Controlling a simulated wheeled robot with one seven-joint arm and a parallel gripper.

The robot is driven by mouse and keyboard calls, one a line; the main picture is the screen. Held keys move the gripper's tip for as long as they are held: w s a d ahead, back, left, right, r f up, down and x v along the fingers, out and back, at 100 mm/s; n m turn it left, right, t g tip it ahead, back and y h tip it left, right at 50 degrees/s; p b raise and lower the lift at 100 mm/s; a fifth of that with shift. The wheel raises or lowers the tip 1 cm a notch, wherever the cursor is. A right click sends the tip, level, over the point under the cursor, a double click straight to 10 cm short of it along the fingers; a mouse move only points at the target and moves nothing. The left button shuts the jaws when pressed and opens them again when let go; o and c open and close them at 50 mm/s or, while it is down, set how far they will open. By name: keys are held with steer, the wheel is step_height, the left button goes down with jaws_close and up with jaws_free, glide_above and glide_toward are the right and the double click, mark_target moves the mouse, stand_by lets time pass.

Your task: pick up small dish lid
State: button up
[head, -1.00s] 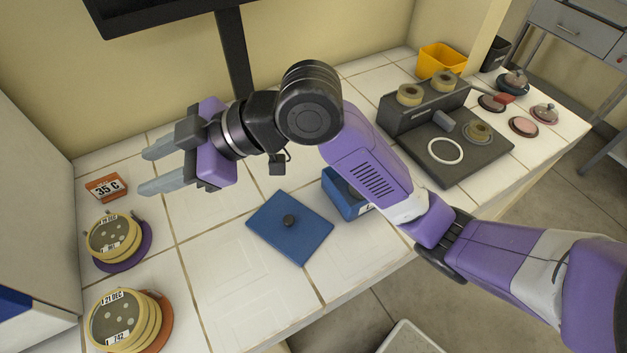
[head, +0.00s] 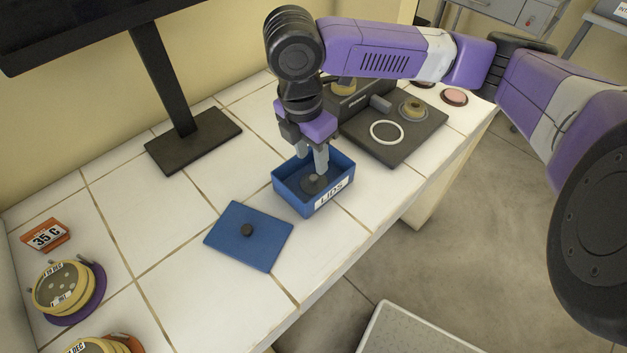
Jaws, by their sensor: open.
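A small dark round lid (head: 311,186) lies inside the open blue box (head: 294,200) labelled LIDS. My gripper (head: 313,170) points straight down into this box. Its two grey fingers are apart, just above or around the small lid's top; I cannot tell whether they touch it. The fingers and the box's walls partly hide the lid.
The box's flat blue cover with a dark knob (head: 268,247) lies on the tiles left of the box. A dark device with a white ring (head: 387,132) stands to the right. Stacked dishes (head: 62,288) and a 35 C sign (head: 45,235) are at far left. A monitor stand (head: 193,141) is behind.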

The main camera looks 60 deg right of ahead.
mark_target(314, 177)
steer(key=f, duration=0.5)
steer(key=shift+s+f, duration=0.25)
steer(key=shift+f, duration=0.1)
jaws_close()
